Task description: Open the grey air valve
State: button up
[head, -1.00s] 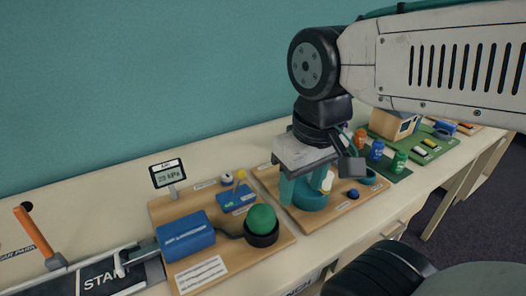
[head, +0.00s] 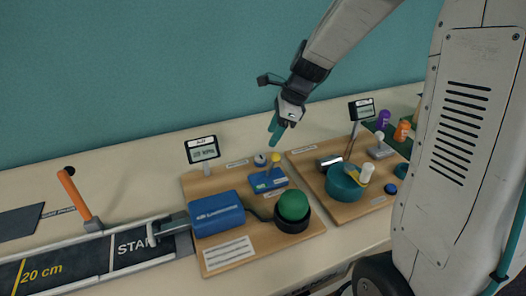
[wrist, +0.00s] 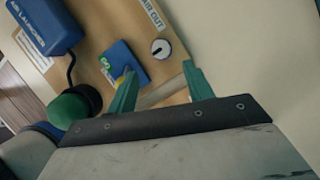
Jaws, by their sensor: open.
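The grey air valve looks like a small round light-grey knob (head: 260,160) at the back of the left wooden board. In the wrist view the knob (wrist: 160,48) has a dark line across its face and sits near printed text reading "AIR OUT". My gripper (head: 277,130) is above and behind that board, apart from the knob. In the wrist view my gripper (wrist: 159,76) is open and empty, with the knob showing beyond and between its two teal fingertips.
A green dome (head: 293,205), a blue launcher block (head: 217,213) and a display (head: 203,149) share the board.

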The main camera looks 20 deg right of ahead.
aim_at(261, 155)
jog(key=x, duration=0.8)
jog(key=shift+w, duration=0.1)
jog(key=c, duration=1)
